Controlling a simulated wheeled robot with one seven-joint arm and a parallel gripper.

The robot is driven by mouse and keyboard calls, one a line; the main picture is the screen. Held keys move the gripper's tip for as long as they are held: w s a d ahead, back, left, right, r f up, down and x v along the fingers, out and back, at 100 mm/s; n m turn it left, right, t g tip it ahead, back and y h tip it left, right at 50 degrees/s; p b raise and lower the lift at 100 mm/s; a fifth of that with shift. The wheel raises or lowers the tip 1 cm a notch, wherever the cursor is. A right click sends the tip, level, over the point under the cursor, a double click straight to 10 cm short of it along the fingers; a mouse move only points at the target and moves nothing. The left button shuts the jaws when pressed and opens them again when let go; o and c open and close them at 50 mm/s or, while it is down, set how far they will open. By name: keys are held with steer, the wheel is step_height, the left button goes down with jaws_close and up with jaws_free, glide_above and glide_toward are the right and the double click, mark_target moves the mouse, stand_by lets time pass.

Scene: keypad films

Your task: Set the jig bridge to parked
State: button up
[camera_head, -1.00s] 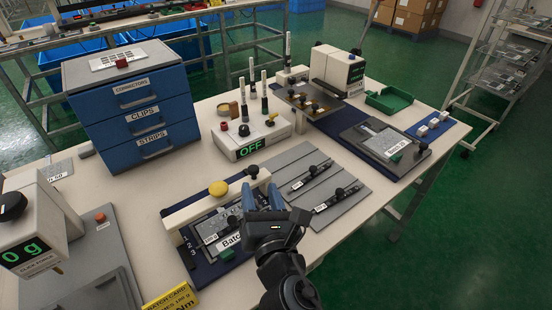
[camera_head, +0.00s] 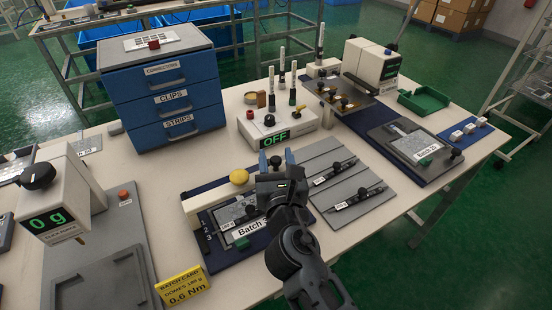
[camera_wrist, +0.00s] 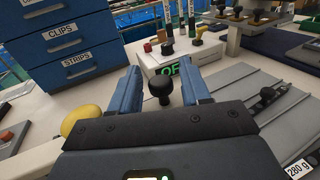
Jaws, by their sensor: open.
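The jig bridge (camera_head: 207,196) is a pale bar across the dark blue jig base (camera_head: 206,262). It has a yellow knob (camera_head: 239,176) on it and an upright black knob (camera_head: 276,161) near its right end. The yellow knob shows at the left of the wrist view (camera_wrist: 82,121). My gripper (camera_head: 276,158) is open, and its two blue fingers stand either side of the black knob, which also shows between them in the wrist view (camera_wrist: 160,86). I see no finger touching it. My gripper hides the bridge's right end. A plate marked "Batch" (camera_head: 250,229) lies in the jig.
A control box reading OFF (camera_head: 274,136) stands behind the jig. Grey slotted plates (camera_head: 340,196) lie to the right. Blue drawers (camera_head: 165,95) stand behind.

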steer(key=shift+w, duration=0.15)
jaws_close()
stand_by(0.4)
steer(key=shift+a, duration=0.1)
